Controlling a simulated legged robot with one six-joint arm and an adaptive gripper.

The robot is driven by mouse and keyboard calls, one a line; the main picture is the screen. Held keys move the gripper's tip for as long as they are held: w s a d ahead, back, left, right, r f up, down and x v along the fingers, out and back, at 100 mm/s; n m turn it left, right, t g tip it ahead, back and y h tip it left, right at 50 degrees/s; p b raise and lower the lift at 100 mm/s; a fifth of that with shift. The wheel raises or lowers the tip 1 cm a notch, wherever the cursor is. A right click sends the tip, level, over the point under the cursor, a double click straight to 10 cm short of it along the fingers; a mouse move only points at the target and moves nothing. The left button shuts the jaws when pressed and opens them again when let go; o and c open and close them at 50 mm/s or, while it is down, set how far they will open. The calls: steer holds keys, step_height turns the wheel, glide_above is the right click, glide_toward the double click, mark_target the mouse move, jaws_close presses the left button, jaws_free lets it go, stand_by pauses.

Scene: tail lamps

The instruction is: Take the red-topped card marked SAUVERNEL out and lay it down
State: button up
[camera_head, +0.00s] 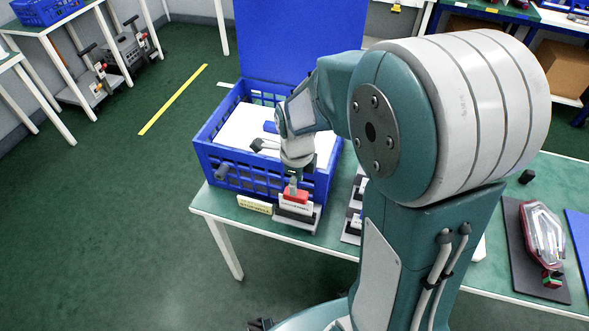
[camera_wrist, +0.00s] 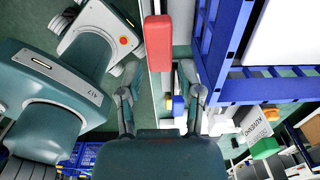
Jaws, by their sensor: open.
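A red-topped card (camera_head: 296,195) stands upright in a small card holder (camera_head: 298,224) at the table's front edge, beside the blue crate. Its lettering is too small to read in the head view. In the wrist view its red top (camera_wrist: 158,42) lies just ahead of my fingertips, roughly centred between them. My gripper (camera_head: 292,182) is right above the card in the head view. In the wrist view, my gripper (camera_wrist: 164,82) has its two fingers spread apart with nothing gripped between them. Whether a finger touches the card cannot be told.
The blue crate (camera_head: 208,160) with white contents stands close behind the holder. A pale sign (camera_head: 254,205) is left of the holder. A second holder (camera_head: 351,228) is to its right, partly behind my arm. A tail lamp (camera_head: 543,235) lies on a dark mat far right.

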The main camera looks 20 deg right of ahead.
mark_target(295, 199)
step_height(295, 199, down, 8)
steer(key=shift+a+r, duration=0.1)
steer(key=shift+r, duration=0.1)
steer(key=shift+c, duration=0.3)
steer(key=shift+r, duration=0.1)
jaws_close()
